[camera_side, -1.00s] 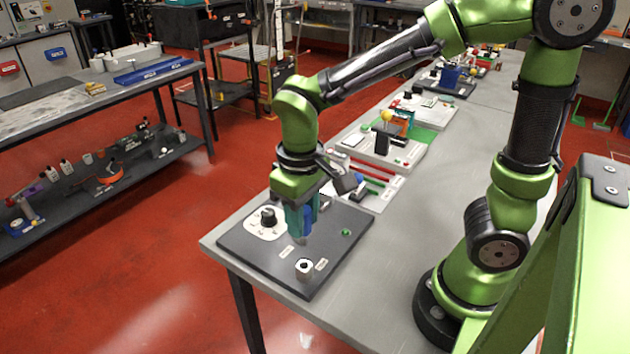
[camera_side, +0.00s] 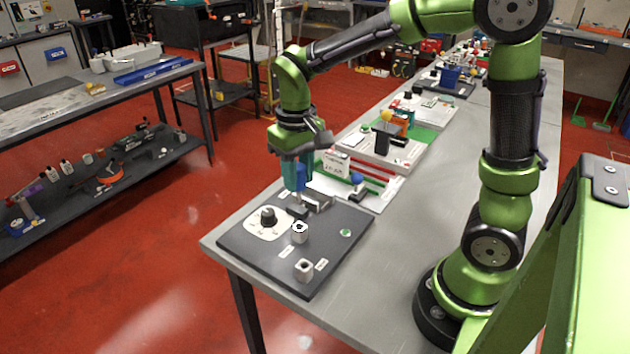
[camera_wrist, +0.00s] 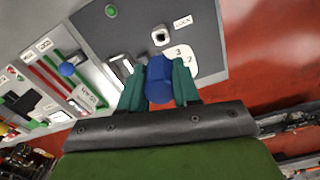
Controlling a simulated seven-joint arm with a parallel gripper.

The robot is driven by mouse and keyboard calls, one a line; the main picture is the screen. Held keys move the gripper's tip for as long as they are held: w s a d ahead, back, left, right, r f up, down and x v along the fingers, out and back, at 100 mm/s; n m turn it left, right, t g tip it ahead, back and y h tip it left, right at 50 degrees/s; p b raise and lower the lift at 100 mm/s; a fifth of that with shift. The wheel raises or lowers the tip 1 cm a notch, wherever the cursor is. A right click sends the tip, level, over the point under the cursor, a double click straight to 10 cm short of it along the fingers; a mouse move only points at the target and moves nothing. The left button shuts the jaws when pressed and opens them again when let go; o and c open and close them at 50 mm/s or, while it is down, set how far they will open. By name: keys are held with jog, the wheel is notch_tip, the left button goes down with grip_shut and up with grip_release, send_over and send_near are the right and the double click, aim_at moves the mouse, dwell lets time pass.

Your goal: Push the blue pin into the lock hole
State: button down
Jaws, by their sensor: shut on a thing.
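My gripper (camera_side: 297,180) has teal fingers shut on a blue pin (camera_side: 301,176) and holds it over the far part of the dark board (camera_side: 240,248). In the wrist view the blue pin (camera_wrist: 159,82) sits between the two fingers. A pale block with a dark hole (camera_side: 299,233) stands on the board nearer the front; it also shows in the wrist view (camera_wrist: 160,36) beside a LOCK label (camera_wrist: 183,22). The pin is apart from this block. The pin's lower end is hard to make out.
A black dial (camera_side: 268,215) on a white plate stands left of the block. A second holed block (camera_side: 304,268) is at the board's front. A green button (camera_side: 346,232) is at right. A grey bracket (camera_side: 317,200) lies close to the gripper, at the board's back.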

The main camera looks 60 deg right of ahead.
aim_at(299, 201)
jog(key=shift+a, duration=0.1)
dwell(0.3)
jog(key=shift+f, duration=2.8)
jog(key=shift+f, duration=2.4)
jog(key=c, duration=0.7)
grip_release()
jog(key=shift+c, duration=0.2)
notch_tip(299, 201, up, 17)
